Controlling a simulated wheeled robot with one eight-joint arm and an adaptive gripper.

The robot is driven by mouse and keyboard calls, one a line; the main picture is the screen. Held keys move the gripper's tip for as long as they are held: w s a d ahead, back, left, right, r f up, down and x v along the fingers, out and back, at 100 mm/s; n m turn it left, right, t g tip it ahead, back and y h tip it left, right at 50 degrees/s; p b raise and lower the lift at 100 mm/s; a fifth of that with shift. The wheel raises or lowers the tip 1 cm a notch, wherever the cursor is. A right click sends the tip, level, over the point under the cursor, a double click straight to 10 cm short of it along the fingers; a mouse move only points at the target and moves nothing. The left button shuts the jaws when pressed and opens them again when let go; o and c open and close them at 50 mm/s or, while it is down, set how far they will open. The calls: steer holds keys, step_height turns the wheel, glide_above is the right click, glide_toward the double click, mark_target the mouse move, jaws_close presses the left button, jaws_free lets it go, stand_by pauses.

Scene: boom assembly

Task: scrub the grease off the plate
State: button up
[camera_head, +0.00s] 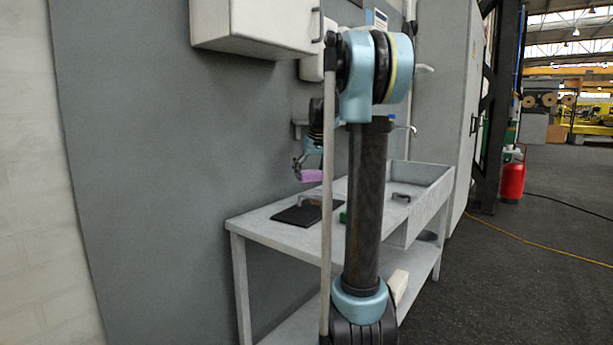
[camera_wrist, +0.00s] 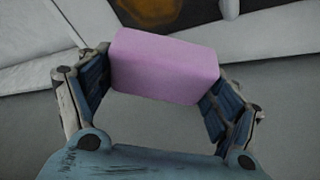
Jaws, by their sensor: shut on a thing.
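A pink sponge block (camera_wrist: 165,68) is clamped between the two blue-padded fingers of my gripper (camera_wrist: 160,85) in the wrist view. The sponge also shows in the head view (camera_head: 312,176), in the air above the bench. The plate (camera_head: 294,216) appears in the head view as a dark flat square on the left part of the bench top, below and apart from the sponge. In the wrist view, a dark surface with a brown greasy patch (camera_wrist: 150,10) shows at the top edge, beyond the sponge and partly cut off.
The grey bench (camera_head: 272,233) has a sink basin (camera_head: 436,180) at its right, with a tap (camera_head: 411,128) behind. A small green item (camera_head: 343,217) is partly hidden by my arm. A white wall cabinet (camera_head: 255,25) hangs above. A red cylinder (camera_head: 511,182) stands right.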

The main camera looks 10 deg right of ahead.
steer(key=m, duration=0.1)
steer(key=m+h, duration=0.1)
steer(key=m, duration=0.1)
steer(key=shift+s+a+f, duration=0.15)
steer(key=shift+a, duration=0.15)
